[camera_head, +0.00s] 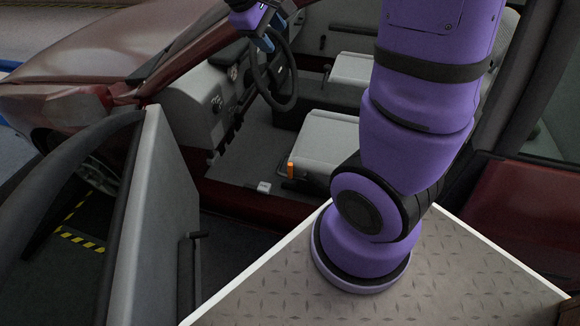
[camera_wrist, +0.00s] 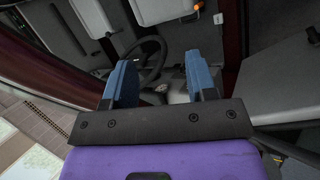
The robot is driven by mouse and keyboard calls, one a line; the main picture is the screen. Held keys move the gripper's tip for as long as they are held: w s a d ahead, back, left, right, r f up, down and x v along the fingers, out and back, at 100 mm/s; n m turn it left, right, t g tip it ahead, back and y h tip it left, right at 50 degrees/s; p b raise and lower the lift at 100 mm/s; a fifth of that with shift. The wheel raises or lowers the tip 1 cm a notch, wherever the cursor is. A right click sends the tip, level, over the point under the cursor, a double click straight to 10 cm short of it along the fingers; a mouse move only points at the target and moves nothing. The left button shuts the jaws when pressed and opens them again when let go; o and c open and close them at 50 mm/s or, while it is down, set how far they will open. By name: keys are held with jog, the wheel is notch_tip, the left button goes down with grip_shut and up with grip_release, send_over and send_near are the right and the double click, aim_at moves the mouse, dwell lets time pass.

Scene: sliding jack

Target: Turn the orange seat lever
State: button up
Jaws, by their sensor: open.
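The orange seat lever (camera_head: 291,169) is a small upright piece at the near side of the grey front seat (camera_head: 325,143), inside the open car doorway. It also shows near the top of the wrist view (camera_wrist: 199,6). My gripper (camera_head: 268,30) is at the top of the head view, near the steering wheel, well above and left of the lever and apart from it. In the wrist view its two blue fingers (camera_wrist: 160,80) stand apart with nothing held between them.
The black steering wheel (camera_head: 274,82) and grey dashboard (camera_head: 190,105) lie left of the seat. The open car door (camera_head: 165,205) stands at the left. The dark red door sill (camera_head: 255,200) runs below the doorway. Open cabin space lies above the floor before the seat.

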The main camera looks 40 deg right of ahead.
aim_at(289, 167)
jog(key=w+d+f+n+h, duration=0.25)
jog(key=w+f, duration=0.25)
jog(key=f, duration=0.4)
jog(key=w+d+f+n+h, duration=0.25)
jog(key=w+f+n, duration=0.2)
jog(key=f, duration=0.55)
jog(key=w+d+f+n+h, duration=0.2)
jog(key=w+d+f, duration=0.3)
jog(key=f, duration=0.4)
jog(key=s+f+n+t+y, duration=0.15)
jog(key=f+n, duration=0.25)
jog(key=f, duration=0.8)
jog(key=s+f+n+t, duration=0.2)
jog(key=f+n+t, duration=0.15)
jog(key=f, duration=0.85)
jog(key=s+f+n+t, duration=0.2)
jog(key=f+n, duration=0.3)
jog(key=f, duration=0.8)
jog(key=shift+m, duration=0.25)
jog(key=x, duration=1)
jog(key=shift+r, duration=0.2)
grip_shut()
jog(key=shift+r+t, duration=0.1)
jog(key=shift+t, duration=0.2)
